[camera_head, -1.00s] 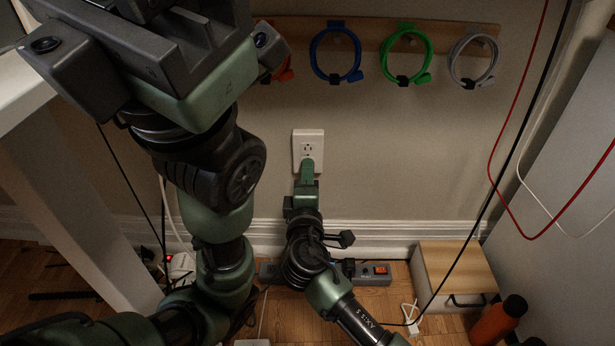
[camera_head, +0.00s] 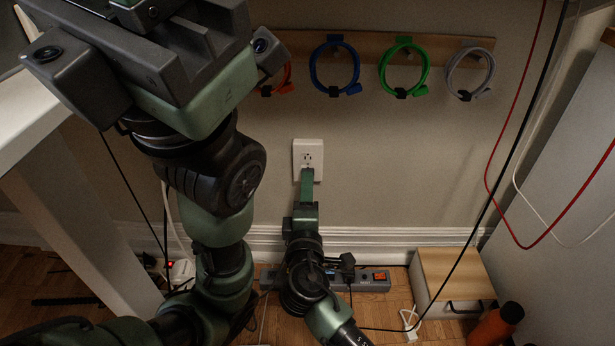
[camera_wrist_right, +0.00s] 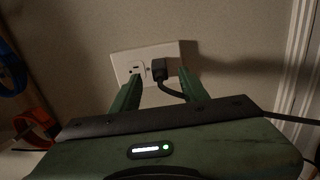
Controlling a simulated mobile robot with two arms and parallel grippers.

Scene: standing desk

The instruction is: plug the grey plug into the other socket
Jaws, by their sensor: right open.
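The white wall outlet (camera_head: 305,148) is on the wall, with its upper socket (camera_head: 309,158) bare in the head view. The right wrist view shows the plate (camera_wrist_right: 121,67) sideways: an empty socket (camera_wrist_right: 136,69) on the left and the dark grey plug (camera_wrist_right: 160,69) seated in the other. The plug's cable bends away to the right. My right gripper (camera_head: 307,174) hides the lower socket and plug in the head view. In the wrist view its fingers (camera_wrist_right: 160,80) are spread, one to each side of the plug. My left gripper's body (camera_head: 180,65) fills the upper left; its fingers do not show.
A wooden rack (camera_head: 440,45) with coiled cables hangs above the outlet. A power strip (camera_head: 373,280) lies on the floor below. A wood-topped box (camera_head: 455,275) and an orange bottle (camera_head: 490,327) stand at right. A white desk leg (camera_head: 90,240) is at left. Loose cables hang at right.

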